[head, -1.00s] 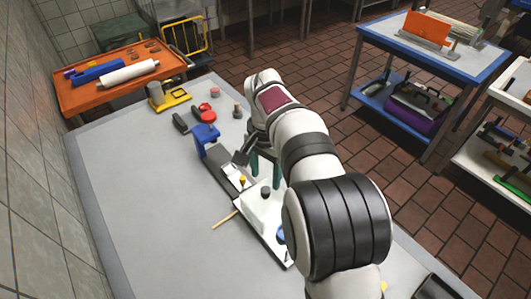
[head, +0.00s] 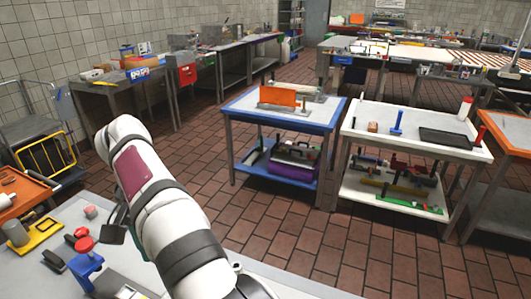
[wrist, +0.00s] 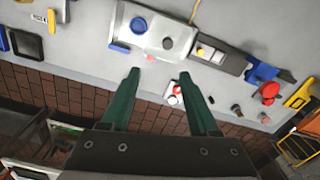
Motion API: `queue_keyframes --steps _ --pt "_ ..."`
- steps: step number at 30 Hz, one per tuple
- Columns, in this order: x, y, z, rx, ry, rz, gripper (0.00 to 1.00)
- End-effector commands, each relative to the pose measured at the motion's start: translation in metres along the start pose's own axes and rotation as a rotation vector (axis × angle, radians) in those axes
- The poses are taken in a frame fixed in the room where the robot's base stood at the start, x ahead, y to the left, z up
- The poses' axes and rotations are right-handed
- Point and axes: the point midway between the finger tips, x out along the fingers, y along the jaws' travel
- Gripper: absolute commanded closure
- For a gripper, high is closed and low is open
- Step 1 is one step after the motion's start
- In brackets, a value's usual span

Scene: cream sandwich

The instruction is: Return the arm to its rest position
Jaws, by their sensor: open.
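My gripper (wrist: 159,74) shows in the wrist view with two green fingers spread apart and nothing between their tips. It hangs above the near edge of the grey worktable (wrist: 85,45), clear of the things on it. In the head view my white and black arm rises over the table, and the fingers are hidden. A white block (wrist: 150,40) with a blue knob and a dark knob lies beyond the fingertips in the wrist view. A small red and white piece (wrist: 175,92) appears between the fingers, farther below.
A blue stand (head: 84,268), red piece (head: 82,240) and yellow tray (head: 36,236) stand on the table at the lower left. A blue-edged cart (head: 285,118) and a white cart (head: 410,143) stand beyond. The brick-red floor (head: 265,218) between is clear.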

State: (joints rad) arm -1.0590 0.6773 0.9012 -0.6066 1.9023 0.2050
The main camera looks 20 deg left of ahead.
Motion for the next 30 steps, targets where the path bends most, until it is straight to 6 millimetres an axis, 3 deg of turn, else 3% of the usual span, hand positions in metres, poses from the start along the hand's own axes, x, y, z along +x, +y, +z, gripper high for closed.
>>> queue_keyframes --steps 2,3,5,6,8,9,12,15,18,30 --pt "-0.015 0.053 -0.014 0.069 -0.008 -0.008 0.39" --pt "-0.023 0.092 -0.017 0.115 -0.015 -0.014 0.39" --pt "-0.030 0.157 -0.011 0.198 -0.027 -0.029 0.39" --pt "-0.032 0.198 0.001 0.255 -0.033 -0.041 0.39" --pt "-0.028 0.255 0.030 0.347 -0.040 -0.063 0.39" --pt "-0.021 0.286 0.056 0.410 -0.044 -0.078 0.39" --pt "0.007 0.336 0.122 0.554 -0.042 -0.115 0.39" --pt "0.036 0.353 0.172 0.659 -0.036 -0.143 0.39" --pt "0.055 0.356 0.196 0.713 -0.033 -0.156 0.39" --pt "0.060 0.356 0.202 0.724 -0.035 -0.158 0.39"
